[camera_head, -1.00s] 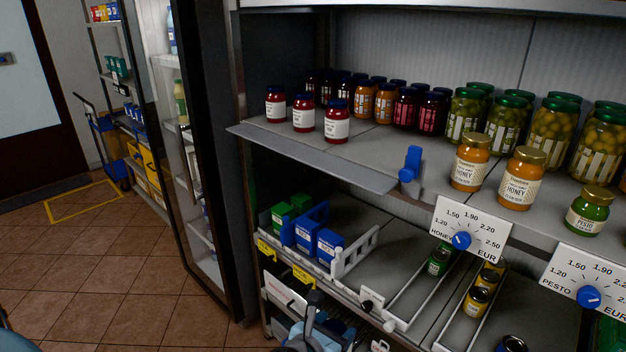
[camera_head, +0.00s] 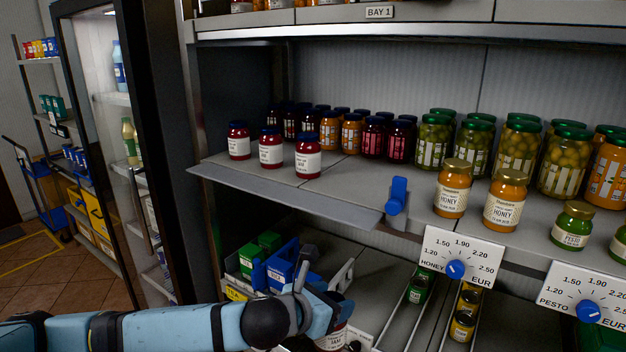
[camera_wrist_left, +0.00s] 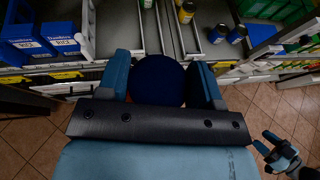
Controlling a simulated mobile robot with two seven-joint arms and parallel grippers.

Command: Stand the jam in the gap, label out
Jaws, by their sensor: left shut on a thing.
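The jam jar (camera_head: 333,341) is held by my left gripper (camera_head: 335,312), low in front of the lower shelf; a sliver of its white label shows in the head view. Its dark blue lid (camera_wrist_left: 158,80) sits between both fingers in the left wrist view. Three matching jam jars (camera_head: 271,150) stand at the front left of the upper shelf, labels outward. A bare gap (camera_head: 355,185) lies between them and two honey jars (camera_head: 453,188).
A blue upright piece (camera_head: 397,195) stands at the shelf's front edge beside the gap. Dark jam, orange and green-lidded jars (camera_head: 435,140) fill the back. Price dials (camera_head: 457,268) hang from the front edge. Blue boxes (camera_head: 284,262) stand below.

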